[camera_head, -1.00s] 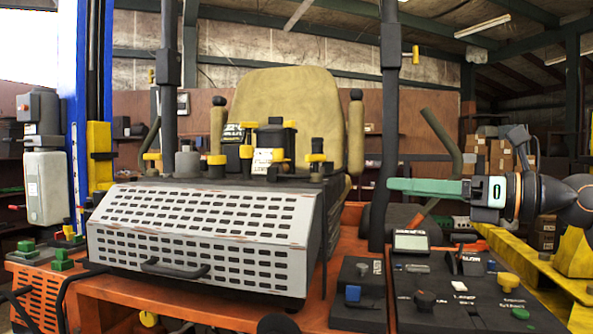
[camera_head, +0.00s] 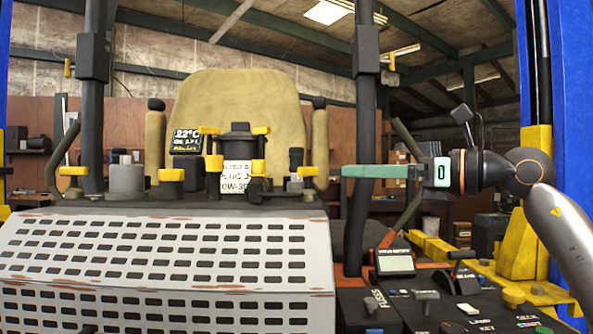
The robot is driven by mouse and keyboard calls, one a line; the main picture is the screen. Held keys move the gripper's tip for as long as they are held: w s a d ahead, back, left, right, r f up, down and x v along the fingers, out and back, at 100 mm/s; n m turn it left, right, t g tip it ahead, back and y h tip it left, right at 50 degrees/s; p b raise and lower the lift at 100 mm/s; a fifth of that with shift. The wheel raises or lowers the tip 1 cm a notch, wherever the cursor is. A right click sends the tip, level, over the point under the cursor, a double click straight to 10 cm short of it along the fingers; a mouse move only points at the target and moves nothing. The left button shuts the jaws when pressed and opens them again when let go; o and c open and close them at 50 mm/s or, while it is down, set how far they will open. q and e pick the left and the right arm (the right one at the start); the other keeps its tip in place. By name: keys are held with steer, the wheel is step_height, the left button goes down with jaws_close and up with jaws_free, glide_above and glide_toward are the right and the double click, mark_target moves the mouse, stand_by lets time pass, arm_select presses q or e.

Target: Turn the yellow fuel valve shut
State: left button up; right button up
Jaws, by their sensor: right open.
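Several yellow caps and knobs stand on the dark deck behind the white slotted grille (camera_head: 165,255). I cannot tell for sure which one is the fuel valve. The yellow piece nearest my gripper is a small yellow handle (camera_head: 308,171) at the deck's right end. My right gripper (camera_head: 346,171), with green fingers, comes in from the right and points left toward it. It is open and empty, and a gap shows in the picture between its tips and that handle. The fingers are seen side-on, so their spread is hard to see. My left gripper is not in view.
A black upright post (camera_head: 366,100) stands behind my right fingers. A black canister with a white label (camera_head: 236,178) and a grey cylinder (camera_head: 126,180) stand on the deck. A tan seat (camera_head: 240,95) is behind. A control panel with a small display (camera_head: 394,262) lies below my gripper.

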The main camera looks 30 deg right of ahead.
mark_target(311, 170)
steer(key=p+x, duration=0.2)
steer(key=x, duration=0.8)
steer(key=shift+w+a+r, duration=0.1)
steer(key=shift+w+a, duration=0.05)
steer(key=shift+w, duration=0.05)
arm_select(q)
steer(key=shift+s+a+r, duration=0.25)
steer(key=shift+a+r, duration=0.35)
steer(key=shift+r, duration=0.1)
arm_select(e)
steer(key=shift+w+a, duration=0.25)
steer(key=shift+w, duration=0.35)
steer(key=shift+c, duration=0.4)
steer(key=c, duration=1.2)
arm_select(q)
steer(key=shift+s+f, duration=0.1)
arm_select(e)
steer(key=shift+c, duration=0.2)
